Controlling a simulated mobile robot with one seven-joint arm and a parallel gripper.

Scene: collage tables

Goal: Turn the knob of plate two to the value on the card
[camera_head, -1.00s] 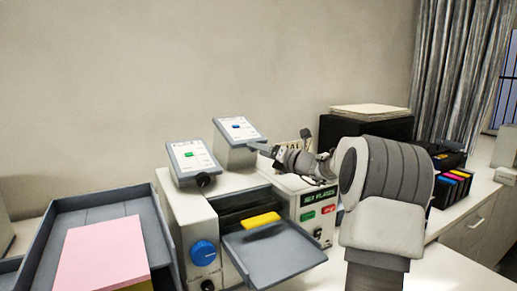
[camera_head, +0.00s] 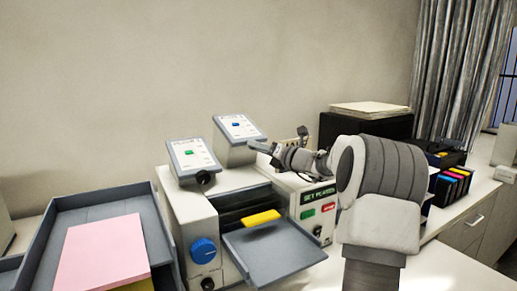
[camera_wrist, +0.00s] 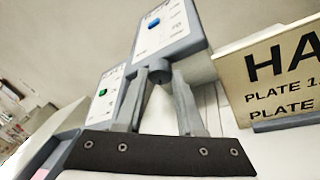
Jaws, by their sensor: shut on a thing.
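Two tilted grey plates with white faces stand on the machine. The front left plate (camera_head: 193,157) has a green mark, and a dark knob (camera_head: 205,178) shows at its lower edge. The rear plate (camera_head: 237,128) has a blue mark; in the wrist view its face (camera_wrist: 168,30) is tilted. My gripper (camera_wrist: 165,78) is shut on this rear plate's dark knob (camera_wrist: 160,72), with a finger on each side. The knob's pointer and its setting cannot be read. A card (camera_wrist: 272,78) to the right shows "HA", "PLATE 1" and "PLATE"; its values are cut off.
The machine has a blue round knob (camera_head: 204,250), an open grey tray (camera_head: 275,252), a yellow block (camera_head: 260,218) and a lit display (camera_head: 318,195). A grey paper tray (camera_head: 60,232) stands left. A black box (camera_head: 365,128) and ink cartridges (camera_head: 451,187) stand right.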

